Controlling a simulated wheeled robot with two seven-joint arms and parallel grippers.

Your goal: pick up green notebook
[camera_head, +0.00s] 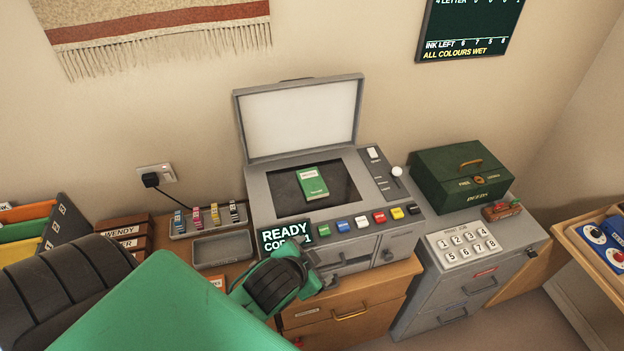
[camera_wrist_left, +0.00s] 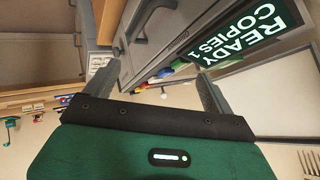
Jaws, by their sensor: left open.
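The green notebook (camera_head: 312,186) lies flat on the dark glass of the grey copier (camera_head: 262,200). It has a pale label at its top end, and nothing covers it. My left gripper (camera_head: 322,270) is in front of the copier's lower front, below and apart from the notebook. In the left wrist view my left gripper (camera_wrist_left: 148,45) has its two fingers spread with nothing between them. The notebook cannot be made out in that view. My right gripper is not in view.
The copier's white-lined lid (camera_head: 300,115) stands open behind the glass. Its screen (camera_head: 286,235) reads "READY COPIES 1", beside a row of coloured buttons. A green cash box (camera_head: 460,175) stands right, a grey tray (camera_head: 222,250) left. Wooden drawers (camera_head: 345,310) are below.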

